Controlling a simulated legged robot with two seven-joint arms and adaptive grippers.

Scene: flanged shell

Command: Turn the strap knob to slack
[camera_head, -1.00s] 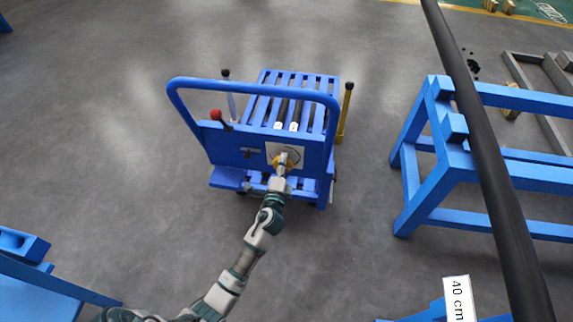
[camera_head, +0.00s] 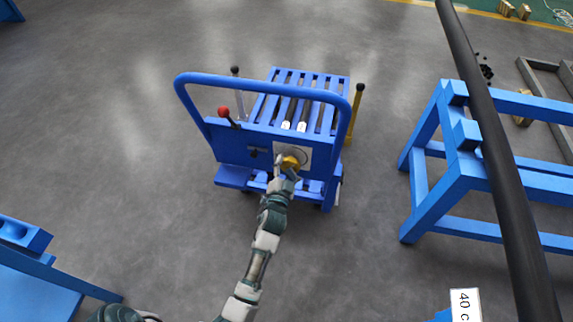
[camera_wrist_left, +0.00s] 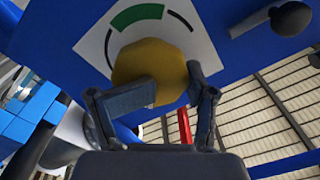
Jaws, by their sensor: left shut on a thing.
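The strap knob is a yellow knob (camera_head: 290,162) on a white dial plate (camera_head: 306,154) on the blue panel of a cart (camera_head: 228,146). In the left wrist view the yellow knob (camera_wrist_left: 150,70) sits below a green arc on the white dial plate (camera_wrist_left: 184,36). My left gripper (camera_head: 286,170) reaches the panel from below. In the left wrist view its two fingers (camera_wrist_left: 155,100) are shut on the knob, one at each side. Any pointer mark on the knob is not clear. My right gripper is not in view.
The cart has a blue push handle (camera_head: 262,87), a red-tipped lever (camera_head: 224,112) and a yellow post (camera_head: 355,112). A blue stand (camera_head: 412,200) and a long black bar (camera_head: 497,170) are on the right. Grey floor (camera_head: 110,130) is clear on the left.

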